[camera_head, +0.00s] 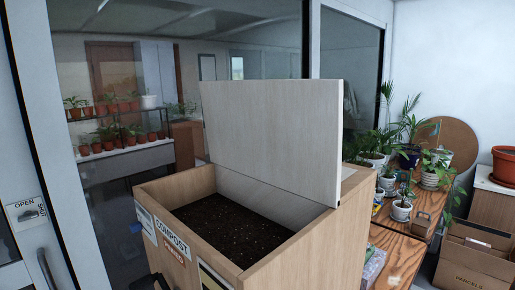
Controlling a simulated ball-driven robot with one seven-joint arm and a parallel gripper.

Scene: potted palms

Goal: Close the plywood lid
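The plywood lid (271,137) is a pale, flat panel standing open, close to upright, along the back of a wooden compost bin (318,243). The bin is open at the top and holds dark soil (229,228). A "COMPOST" label (172,236) is on its left front side. The lid's lower edge meets the bin's back inner wall.
A wooden table (401,250) with several potted palms (407,130) stands right of the bin. A cardboard box marked "PARCELS" (472,262) sits at the lower right. A glass wall (100,220) stands behind and left.

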